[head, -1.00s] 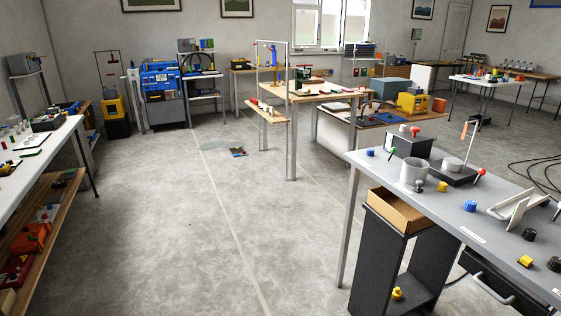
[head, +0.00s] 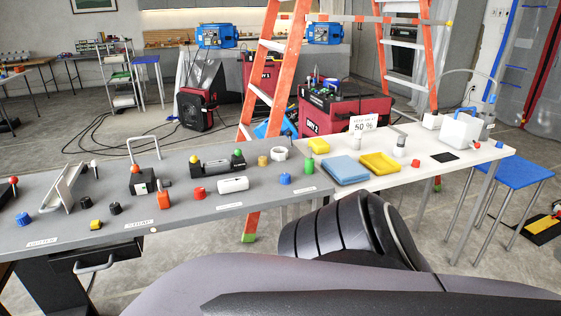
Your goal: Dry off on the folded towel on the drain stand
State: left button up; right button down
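A blue folded cloth (head: 346,169) lies flat on the white table (head: 420,174), right of the grey bench. A yellow piece (head: 380,163), which looks like a folded cloth, lies just right of it. I cannot tell which of them is the towel, and I cannot make out a drain stand for certain. A large dark arm part of mine fills the bottom of the head view, below the tables. Neither gripper shows, so what they hold cannot be seen.
The grey bench (head: 180,218) on the left carries several knobs, a white cylinder (head: 233,185) and a black block. A "50 %" sign (head: 362,124) and a white box (head: 459,132) stand on the white table. Orange ladders (head: 262,75) stand behind. A blue stool (head: 514,172) is at right.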

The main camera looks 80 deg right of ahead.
aim_at(345, 169)
jog(key=z, duration=2.95)
